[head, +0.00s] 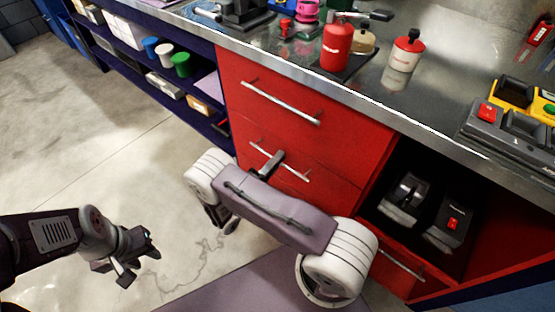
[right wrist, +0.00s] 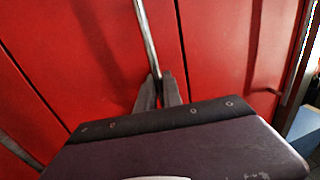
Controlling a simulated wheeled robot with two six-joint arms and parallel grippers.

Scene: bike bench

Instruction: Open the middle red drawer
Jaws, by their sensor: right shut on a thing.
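The middle red drawer (head: 322,182) is in the red cabinet below the metal worktop, under the top drawer. Its silver bar handle (head: 297,174) runs across its front. My right gripper (head: 268,163) is at this handle, and my right forearm hides much of the lower cabinet. In the right wrist view, the gripper fingers (right wrist: 157,88) are closed around the end part of the handle bar (right wrist: 147,40) that shows. The drawer front looks flush with the cabinet. My left gripper (head: 138,268) hangs over the floor at the lower left, away from the cabinet; its fingers look apart and empty.
The top drawer (head: 310,120) with its own handle is above. An open compartment (head: 440,185) with dark tools is to the right, with a lower red drawer (head: 395,262) beneath it. Blue shelves (head: 110,40) stand to the left. The concrete floor (head: 80,130) at left is clear.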

